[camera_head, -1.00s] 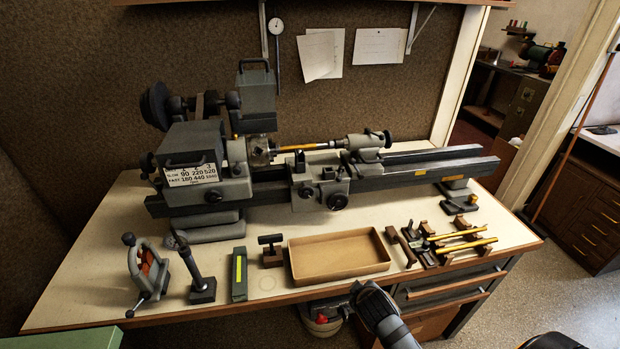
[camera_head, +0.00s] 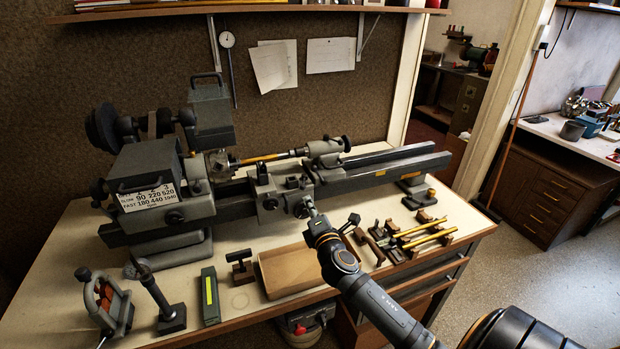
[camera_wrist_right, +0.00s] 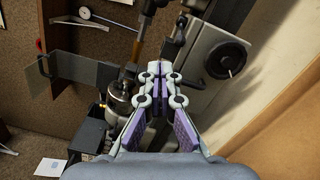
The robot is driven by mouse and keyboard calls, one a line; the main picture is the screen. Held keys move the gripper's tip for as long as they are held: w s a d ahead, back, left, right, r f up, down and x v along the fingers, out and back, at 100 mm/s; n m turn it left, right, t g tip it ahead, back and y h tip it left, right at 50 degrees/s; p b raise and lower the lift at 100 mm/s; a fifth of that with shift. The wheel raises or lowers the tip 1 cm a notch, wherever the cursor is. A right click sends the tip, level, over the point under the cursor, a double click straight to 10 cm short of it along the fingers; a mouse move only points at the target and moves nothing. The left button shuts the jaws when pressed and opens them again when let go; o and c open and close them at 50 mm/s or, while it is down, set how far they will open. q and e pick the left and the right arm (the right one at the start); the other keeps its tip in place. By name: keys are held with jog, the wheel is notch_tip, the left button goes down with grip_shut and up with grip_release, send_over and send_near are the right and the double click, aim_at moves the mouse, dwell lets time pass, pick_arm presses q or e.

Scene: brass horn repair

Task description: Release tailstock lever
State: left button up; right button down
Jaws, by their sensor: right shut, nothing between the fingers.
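The grey tailstock (camera_head: 322,149) sits on the right part of the lathe bed, its round handwheel (camera_head: 346,144) at its right end. Its small lever is too small to tell apart in the head view. A brass rod (camera_head: 263,158) lies between the chuck and the tailstock; in the wrist view the rod (camera_wrist_right: 139,45) runs up from the chuck (camera_wrist_right: 122,92). My right gripper (camera_head: 310,206) is in front of the lathe carriage, below and apart from the tailstock. In the wrist view its fingers (camera_wrist_right: 157,72) are shut and empty. My left gripper is out of view.
The carriage (camera_head: 282,190) with its knobs stands close behind my right gripper. A shallow tray (camera_head: 290,270), partly hidden by my right arm, lies on the bench front. Brass rods on wooden rests (camera_head: 425,232) lie to the right. Standing tools and a green box (camera_head: 210,297) are at left.

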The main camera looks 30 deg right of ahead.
pick_arm(q)
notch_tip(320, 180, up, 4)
jog(key=p, duration=0.3)
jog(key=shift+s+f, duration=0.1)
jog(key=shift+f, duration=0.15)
pick_arm(e)
jog(key=w+d+r, duration=0.1)
jog(key=w+d, duration=0.5)
jog(key=w, duration=0.3)
jog(key=shift+w+d+r, duration=0.15)
jog(key=shift+w+d, duration=0.1)
jog(key=shift+w, duration=0.05)
jog(key=shift+r, duration=0.1)
